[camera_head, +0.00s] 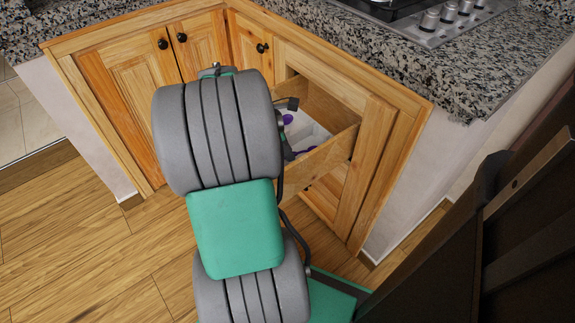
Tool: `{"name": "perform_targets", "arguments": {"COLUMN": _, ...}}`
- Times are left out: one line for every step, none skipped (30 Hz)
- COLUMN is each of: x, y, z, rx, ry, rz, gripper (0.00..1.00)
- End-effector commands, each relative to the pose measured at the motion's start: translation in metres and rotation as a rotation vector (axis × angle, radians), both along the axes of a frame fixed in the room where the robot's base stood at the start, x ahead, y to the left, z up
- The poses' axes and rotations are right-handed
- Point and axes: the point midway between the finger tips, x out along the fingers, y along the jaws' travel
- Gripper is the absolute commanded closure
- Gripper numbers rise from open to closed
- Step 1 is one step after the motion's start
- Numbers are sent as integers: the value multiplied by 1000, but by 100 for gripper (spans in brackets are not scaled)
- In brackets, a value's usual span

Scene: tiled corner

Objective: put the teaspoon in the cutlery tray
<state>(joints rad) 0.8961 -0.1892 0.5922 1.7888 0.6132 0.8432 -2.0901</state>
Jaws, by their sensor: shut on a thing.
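The cutlery tray (312,133) is pale grey-white and sits inside the open wooden drawer. Only its right part shows, beside my arm. Small purple pieces (287,119) show at the tray, too small to make out. My grey and green arm reaches over the drawer and covers its left part. My gripper's fingers are hidden behind the arm, and I cannot make out the teaspoon. A small dark piece (291,104) shows at the arm's right edge above the tray; I cannot tell what it is.
The open drawer (326,152) sticks out from the wooden corner cabinet (117,75), below a speckled granite counter (420,70). A stove with knobs (448,14) is set in the counter. A dark structure (500,230) fills the lower right. Wooden floor (95,245) is clear at left.

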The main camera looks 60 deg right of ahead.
Motion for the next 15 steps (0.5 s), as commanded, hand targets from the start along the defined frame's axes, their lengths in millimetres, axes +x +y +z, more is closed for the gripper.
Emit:
{"name": "perform_targets", "arguments": {"x": 0, "y": 0, "z": -15, "rx": 2, "ry": 1, "rz": 0, "gripper": 100}}
{"name": "perform_targets", "arguments": {"x": 0, "y": 1, "z": -22, "rx": 3, "ry": 1, "rz": 0, "gripper": 100}}
{"name": "perform_targets", "arguments": {"x": 0, "y": 1, "z": -31, "rx": 3, "ry": 1, "rz": 0, "gripper": 100}}
{"name": "perform_targets", "arguments": {"x": 0, "y": 1, "z": -36, "rx": 3, "ry": 1, "rz": -1, "gripper": 100}}
{"name": "perform_targets", "arguments": {"x": 0, "y": 0, "z": -39, "rx": 1, "ry": 1, "rz": 0, "gripper": 100}}
{"name": "perform_targets", "arguments": {"x": 0, "y": 0, "z": -40, "rx": 0, "ry": 0, "rz": -1, "gripper": 100}}
{"name": "perform_targets", "arguments": {"x": 0, "y": 0, "z": -39, "rx": 0, "ry": 0, "rz": -1, "gripper": 100}}
{"name": "perform_targets", "arguments": {"x": 0, "y": 0, "z": -38, "rx": -1, "ry": -1, "rz": -1, "gripper": 100}}
{"name": "perform_targets", "arguments": {"x": 0, "y": 0, "z": -37, "rx": 0, "ry": 0, "rz": -1, "gripper": 100}}
{"name": "perform_targets", "arguments": {"x": 0, "y": 0, "z": -37, "rx": 0, "ry": 0, "rz": -1, "gripper": 100}}
{"name": "perform_targets", "arguments": {"x": 0, "y": 0, "z": -37, "rx": 0, "ry": 0, "rz": -1, "gripper": 100}}
{"name": "perform_targets", "arguments": {"x": 0, "y": 0, "z": -37, "rx": 0, "ry": 0, "rz": -1, "gripper": 100}}
{"name": "perform_targets", "arguments": {"x": 0, "y": 0, "z": -37, "rx": 0, "ry": 0, "rz": -1, "gripper": 100}}
{"name": "perform_targets", "arguments": {"x": 0, "y": 0, "z": -38, "rx": 0, "ry": 0, "rz": -1, "gripper": 100}}
{"name": "perform_targets", "arguments": {"x": 0, "y": 0, "z": -39, "rx": 1, "ry": 1, "rz": -1, "gripper": 100}}
